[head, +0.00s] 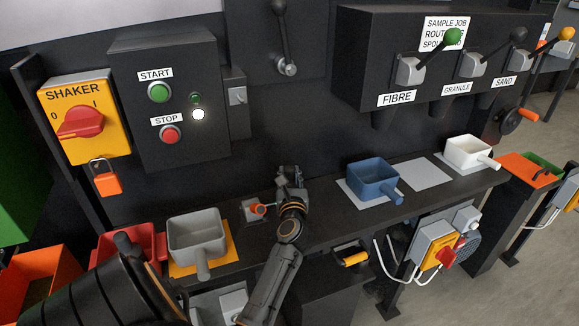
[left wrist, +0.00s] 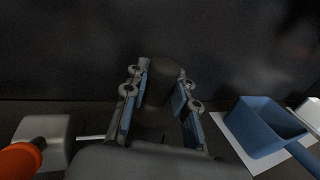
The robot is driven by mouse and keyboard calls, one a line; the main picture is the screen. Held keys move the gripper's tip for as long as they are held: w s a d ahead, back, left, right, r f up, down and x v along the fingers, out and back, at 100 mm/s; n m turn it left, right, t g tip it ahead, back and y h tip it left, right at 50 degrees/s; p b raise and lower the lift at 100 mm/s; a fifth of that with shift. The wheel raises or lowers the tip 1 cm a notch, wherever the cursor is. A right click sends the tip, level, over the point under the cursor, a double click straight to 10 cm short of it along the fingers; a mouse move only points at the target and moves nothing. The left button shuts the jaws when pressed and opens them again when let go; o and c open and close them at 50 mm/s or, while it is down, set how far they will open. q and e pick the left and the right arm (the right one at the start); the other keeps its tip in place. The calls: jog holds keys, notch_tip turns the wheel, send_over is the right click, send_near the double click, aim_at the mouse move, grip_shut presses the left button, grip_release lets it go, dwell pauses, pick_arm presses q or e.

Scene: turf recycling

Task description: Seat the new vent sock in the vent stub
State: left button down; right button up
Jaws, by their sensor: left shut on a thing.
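My left gripper (head: 290,174) is over the bench ledge, close to the dark back panel, between the grey scoop and the blue scoop. In the left wrist view its two blue-padded fingers (left wrist: 160,98) are shut on a dark, rounded piece, apparently the vent sock (left wrist: 157,70). The piece is dim against the dark panel, so its lower end and any contact with a stub are unclear. I cannot make out the vent stub in either view. My right gripper is not in view.
A grey block with an orange knob (head: 257,208) sits just left of the gripper. The grey scoop (head: 196,236) is farther left. The blue scoop (head: 374,182) and white scoop (head: 470,152) stand to the right. Chutes hang below the lever box (head: 450,62).

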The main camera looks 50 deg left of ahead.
aim_at(290, 179)
pick_arm(q)
jog(key=shift+f, duration=0.25)
jog(key=c, duration=1)
grip_release()
jog(key=v, duration=0.6)
jog(key=shift+s+d, duration=0.25)
jog(key=shift+d, duration=0.05)
jog(key=shift+s+d, duration=0.25)
jog(key=shift+d, duration=0.05)
jog(key=shift+r, duration=0.15)
